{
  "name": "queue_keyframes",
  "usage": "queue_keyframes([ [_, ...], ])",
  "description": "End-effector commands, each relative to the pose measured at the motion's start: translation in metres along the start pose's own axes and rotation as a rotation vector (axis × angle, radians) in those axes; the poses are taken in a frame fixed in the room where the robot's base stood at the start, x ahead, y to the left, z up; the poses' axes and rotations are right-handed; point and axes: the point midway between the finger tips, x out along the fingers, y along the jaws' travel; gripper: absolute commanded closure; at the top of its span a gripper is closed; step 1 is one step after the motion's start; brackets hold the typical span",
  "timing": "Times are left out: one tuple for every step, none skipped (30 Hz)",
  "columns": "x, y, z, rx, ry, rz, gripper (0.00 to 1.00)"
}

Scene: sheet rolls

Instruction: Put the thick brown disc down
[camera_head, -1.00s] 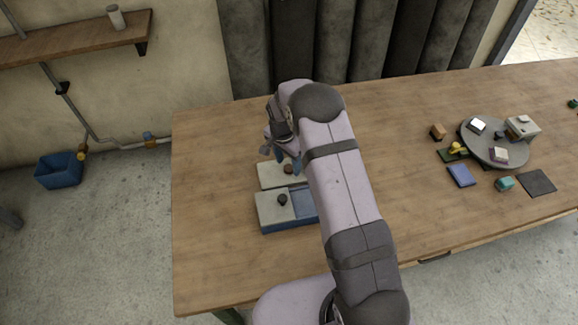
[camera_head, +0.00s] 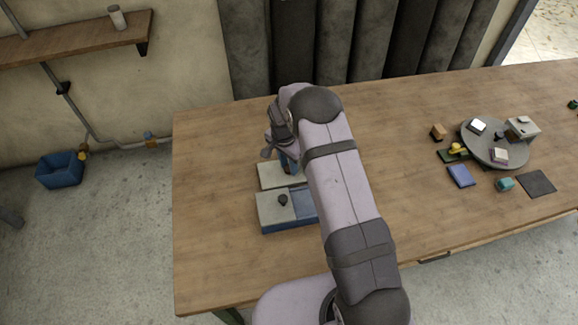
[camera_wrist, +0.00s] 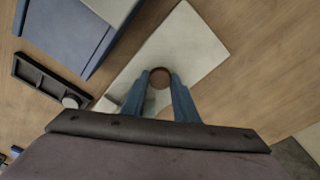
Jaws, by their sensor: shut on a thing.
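The brown disc (camera_wrist: 160,77) shows in the wrist view between my two blue fingertips. My gripper (camera_wrist: 160,80) is shut on it, one finger on each side. Below the disc is a pale flat board (camera_wrist: 200,42); whether the disc touches it or hangs just above it, I cannot tell. In the head view my gripper (camera_head: 289,165) is over the same pale board (camera_head: 270,176), and the disc cannot be made out there.
A blue box with a grey lid part and dark knob (camera_head: 283,200) stands just in front of the board. A black tray (camera_wrist: 45,82) shows in the wrist view. A round grey turntable (camera_head: 484,146) with small items is at the right. The table's middle is clear.

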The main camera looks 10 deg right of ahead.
Motion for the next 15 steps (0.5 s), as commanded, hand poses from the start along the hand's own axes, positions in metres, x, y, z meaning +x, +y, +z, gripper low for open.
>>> queue_keyframes([
  [-0.001, 0.0, 0.0, 0.0, 0.0, 0.0, 0.97],
  [-0.002, 0.0, 0.0, 0.0, 0.0, 0.0, 0.97],
  [-0.003, 0.0, -0.001, 0.0, 0.0, -0.001, 0.97],
  [-0.004, -0.001, -0.001, 0.0, 0.001, -0.001, 0.97],
  [-0.006, -0.001, -0.001, 0.0, 0.001, -0.002, 0.97],
  [-0.008, -0.001, -0.002, 0.0, 0.001, -0.002, 0.97],
  [-0.01, -0.001, -0.002, 0.0, 0.002, -0.003, 0.97],
  [-0.012, -0.001, -0.002, 0.0, 0.002, -0.003, 0.97],
  [-0.016, -0.001, -0.002, 0.0, 0.002, -0.002, 0.97],
  [-0.019, -0.001, -0.003, 0.0, 0.002, -0.002, 0.97],
  [-0.022, -0.001, -0.003, 0.0, 0.001, -0.002, 0.97],
  [-0.026, -0.001, -0.004, 0.0, 0.002, -0.003, 0.97],
  [-0.031, -0.001, -0.004, 0.0, 0.003, -0.004, 0.97],
  [-0.035, -0.001, -0.005, 0.0, 0.002, -0.003, 0.97],
  [-0.041, -0.002, -0.006, 0.001, 0.003, -0.005, 0.97],
])
